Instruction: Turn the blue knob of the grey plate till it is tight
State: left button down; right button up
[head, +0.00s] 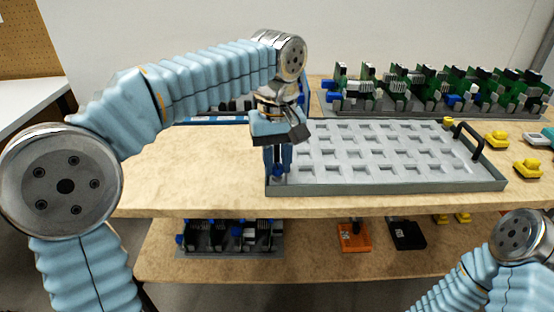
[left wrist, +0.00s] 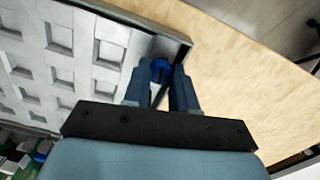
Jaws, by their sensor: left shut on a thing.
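The grey plate (head: 400,184) lies on the wooden table top, a shallow tray with rows of square pockets and a black handle at its right end. Its blue knob (head: 278,171) is at the near left corner, mostly covered by my fingers. The knob also shows in the left wrist view (left wrist: 161,68), between the fingertips. My left gripper (head: 278,166) points down over that corner and is shut on the knob. In the left wrist view the two blue fingers (left wrist: 163,80) stand on either side of it. My right gripper is out of view; only part of my right arm shows at lower right.
A rack of green circuit boards (head: 430,95) stands behind the plate. Yellow parts (head: 528,169) lie to its right. The table left of the plate is clear. A lower shelf holds a dark rack (head: 232,238), an orange part (head: 354,238) and a black part (head: 407,235).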

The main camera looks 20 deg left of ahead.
pick_arm(q)
jog(key=m, duration=1.2)
jog(key=shift+m, duration=0.4)
jog(key=m, duration=1.3)
jog(key=shift+r+m, duration=0.1)
jog(key=shift+m, duration=0.2)
jog(key=m, duration=0.3)
jog(key=shift+m, duration=0.3)
jog(key=m, duration=0.3)
jog(key=shift+m, duration=0.3)
jog(key=m, duration=0.3)
jog(key=shift+m, duration=0.3)
jog(key=m, duration=0.4)
jog(key=shift+m, duration=0.3)
jog(key=m, duration=0.6)
jog(key=shift+w+a, duration=0.1)
jog(key=shift+m, duration=1.9)
